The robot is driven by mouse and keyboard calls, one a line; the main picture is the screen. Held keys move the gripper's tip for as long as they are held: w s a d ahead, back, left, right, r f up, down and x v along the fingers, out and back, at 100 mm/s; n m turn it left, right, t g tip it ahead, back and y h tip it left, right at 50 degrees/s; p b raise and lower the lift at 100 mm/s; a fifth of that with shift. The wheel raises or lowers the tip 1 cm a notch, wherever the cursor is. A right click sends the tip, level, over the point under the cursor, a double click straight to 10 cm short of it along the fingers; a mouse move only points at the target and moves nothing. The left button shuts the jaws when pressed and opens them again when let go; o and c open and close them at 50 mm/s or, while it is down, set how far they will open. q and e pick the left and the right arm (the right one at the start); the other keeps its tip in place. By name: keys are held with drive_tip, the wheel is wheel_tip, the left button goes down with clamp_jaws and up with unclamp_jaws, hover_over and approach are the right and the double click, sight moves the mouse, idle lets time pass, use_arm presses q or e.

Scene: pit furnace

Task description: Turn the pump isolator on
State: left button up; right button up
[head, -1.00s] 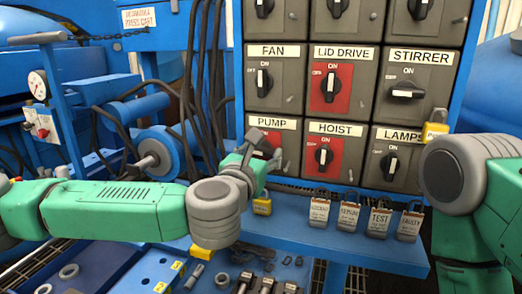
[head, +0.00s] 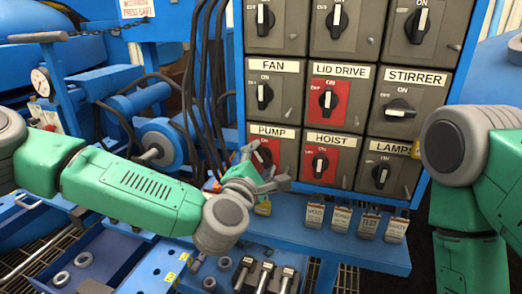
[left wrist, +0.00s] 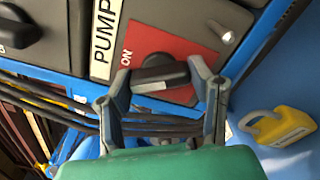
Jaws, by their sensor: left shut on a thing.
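The pump isolator (head: 286,149) is at the lower left of the switch panel, with a PUMP label, a red plate and a black knob. My left gripper (head: 262,168) is at this isolator and partly covers it in the head view. In the left wrist view, the black knob (left wrist: 160,75) sits between the two fingertips of the left gripper (left wrist: 163,78), which is shut on it. The knob's long axis lies roughly in line with the ON mark there; I cannot tell which end is its pointer. My right gripper is out of view; only its arm shows at the right.
The hoist isolator (head: 341,160) is just right of the pump one, and the fan isolator (head: 286,98) is above. Black cables run left of the panel.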

use_arm(q)
drive_tip(key=m+p, duration=0.3)
drive_tip(key=m, duration=0.1)
drive_tip(key=shift+s+m, duration=0.1)
drive_tip(key=shift+m, duration=0.3)
drive_tip(key=shift+f+m+p, duration=0.15)
drive_tip(key=shift+m+p, duration=0.2)
drive_tip(key=shift+m, duration=0.45)
drive_tip(key=shift+f, duration=0.1)
drive_tip(key=o, duration=1.2)
drive_tip(key=shift+d, duration=0.1)
drive_tip(key=shift+c, duration=0.2)
drive_tip(key=shift+s, duration=0.15)
drive_tip(key=v, duration=1.1)
drive_tip(key=shift+s, duration=0.25)
